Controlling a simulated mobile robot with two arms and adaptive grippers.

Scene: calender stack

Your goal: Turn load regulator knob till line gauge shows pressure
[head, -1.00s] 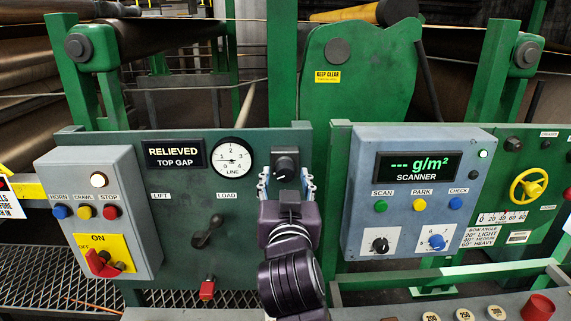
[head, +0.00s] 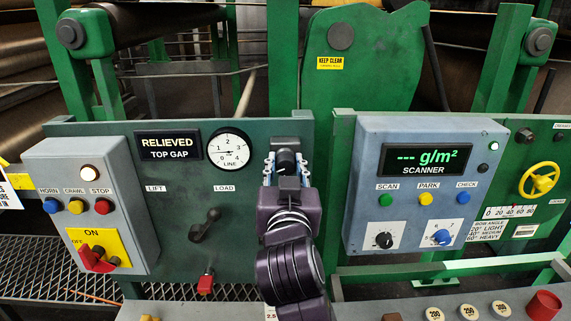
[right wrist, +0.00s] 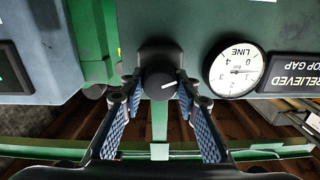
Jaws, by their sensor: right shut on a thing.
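The load regulator knob (head: 286,158) is black and round, on a dark block at the right end of the green panel. It also shows in the right wrist view (right wrist: 160,83), with a white pointer mark. My right gripper (head: 287,170) is shut on the knob, with blue-padded fingers at its two sides; they also show in the right wrist view (right wrist: 160,94). The line gauge (head: 230,149) is a white round dial left of the knob. Its needle points to the left, near the low numbers. My left gripper is not in view.
A sign (head: 169,146) reads RELIEVED TOP GAP. A black lever (head: 207,229) and a red-handled switch (head: 206,284) sit lower on the panel. A grey button box (head: 95,205) stands left. The scanner box (head: 376,170) is close to the right of my arm.

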